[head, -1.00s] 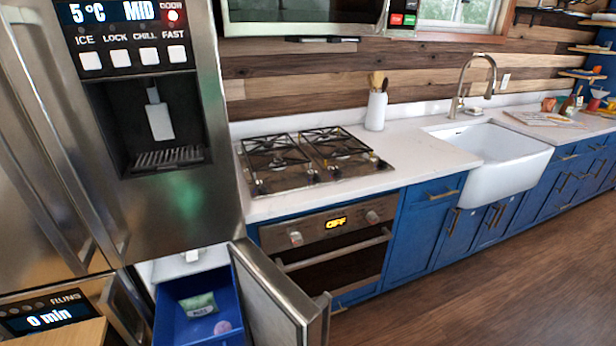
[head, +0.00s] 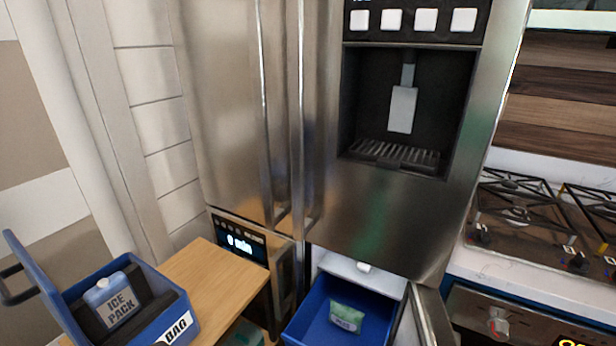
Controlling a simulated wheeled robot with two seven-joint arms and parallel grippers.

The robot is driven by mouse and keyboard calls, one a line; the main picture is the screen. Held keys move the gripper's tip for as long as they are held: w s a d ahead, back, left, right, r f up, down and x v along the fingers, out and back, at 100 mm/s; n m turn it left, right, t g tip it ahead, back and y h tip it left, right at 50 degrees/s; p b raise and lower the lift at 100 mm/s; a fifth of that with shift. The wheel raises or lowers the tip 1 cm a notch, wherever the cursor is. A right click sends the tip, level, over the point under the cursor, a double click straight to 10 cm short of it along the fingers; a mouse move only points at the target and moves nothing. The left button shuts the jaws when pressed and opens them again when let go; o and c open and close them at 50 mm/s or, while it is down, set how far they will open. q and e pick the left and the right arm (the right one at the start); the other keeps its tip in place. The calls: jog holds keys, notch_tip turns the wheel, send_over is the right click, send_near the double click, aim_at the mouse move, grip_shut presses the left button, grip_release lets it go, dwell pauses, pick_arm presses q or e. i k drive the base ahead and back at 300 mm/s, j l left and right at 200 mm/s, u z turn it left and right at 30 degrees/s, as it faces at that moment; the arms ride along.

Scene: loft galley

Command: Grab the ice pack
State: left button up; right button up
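A blue ice pack (head: 111,300) with "ICE PACK" lettering stands tilted inside an open blue bag (head: 186,318) at the lower left of the head view. The bag carries a "BAG" label and its lid is raised at the left. It sits on a wooden table (head: 217,276). Neither of my grippers shows in the head view.
A steel fridge (head: 230,120) with a dispenser fills the middle. Below it, a blue drawer (head: 305,318) is open and holds a green packet (head: 346,317). An open door (head: 430,318) stands to its right. A gas hob (head: 540,215) is at the right.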

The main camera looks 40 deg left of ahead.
aim_at(114, 300)
jog(key=k+l+u, duration=0.15)
jog(key=u, duration=1.4)
